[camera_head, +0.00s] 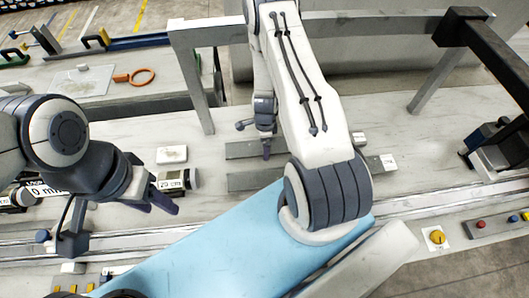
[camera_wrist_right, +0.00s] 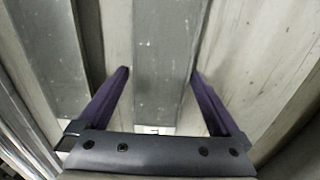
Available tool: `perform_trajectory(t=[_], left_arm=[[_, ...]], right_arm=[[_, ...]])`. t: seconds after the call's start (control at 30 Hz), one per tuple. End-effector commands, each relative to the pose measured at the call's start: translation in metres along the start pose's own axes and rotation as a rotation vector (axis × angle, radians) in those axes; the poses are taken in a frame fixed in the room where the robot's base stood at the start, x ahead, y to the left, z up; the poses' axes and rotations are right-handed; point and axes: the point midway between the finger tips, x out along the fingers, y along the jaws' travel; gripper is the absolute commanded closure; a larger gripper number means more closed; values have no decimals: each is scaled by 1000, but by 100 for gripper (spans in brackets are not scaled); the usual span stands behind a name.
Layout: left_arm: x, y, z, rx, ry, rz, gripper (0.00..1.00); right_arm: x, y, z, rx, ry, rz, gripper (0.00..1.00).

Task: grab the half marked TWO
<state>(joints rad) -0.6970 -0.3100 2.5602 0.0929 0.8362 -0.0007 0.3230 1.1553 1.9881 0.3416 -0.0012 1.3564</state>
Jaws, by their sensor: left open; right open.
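Two grey half liners lie side by side on the pale bench, a far one (camera_head: 240,150) and a near one (camera_head: 242,182). My right arm hides their right parts, and I cannot read TWO on either. My right gripper (camera_head: 266,152) is above the far half. In the right wrist view the right gripper (camera_wrist_right: 161,74) is open and empty, its purple fingers either side of one grey strip (camera_wrist_right: 163,45). Another grey strip (camera_wrist_right: 48,55) lies left of it. My left gripper (camera_head: 160,200) is open, near a "20 cm" marker block (camera_head: 172,180), away from the halves.
Small white tags lie on the bench, one on the left (camera_head: 172,154) and one on the right (camera_head: 388,162). A metal post (camera_head: 192,85) stands behind the halves. A dark-topped device (camera_head: 500,145) and a yellow button (camera_head: 437,237) are at the right.

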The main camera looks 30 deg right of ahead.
Motion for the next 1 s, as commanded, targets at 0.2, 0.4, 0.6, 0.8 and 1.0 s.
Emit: perform_trajectory(t=[0.2, 0.4, 0.6, 0.8, 1.0], left_arm=[[1, 0, 0, -1, 0, 0, 50], [1, 0, 0, 0, 0, 0, 50], [1, 0, 0, 0, 0, 0, 50], [0, 0, 0, 0, 0, 0, 50], [-10, 1, -1, 1, 0, 0, 50]], right_arm=[[1, 0, 0, 0, 0, -1, 0], [1, 0, 0, 0, 0, -1, 65], [1, -1, 0, 0, 0, -2, 100], [0, -1, 0, 0, 0, -2, 100], [-11, -1, 0, -1, 0, -2, 100]])
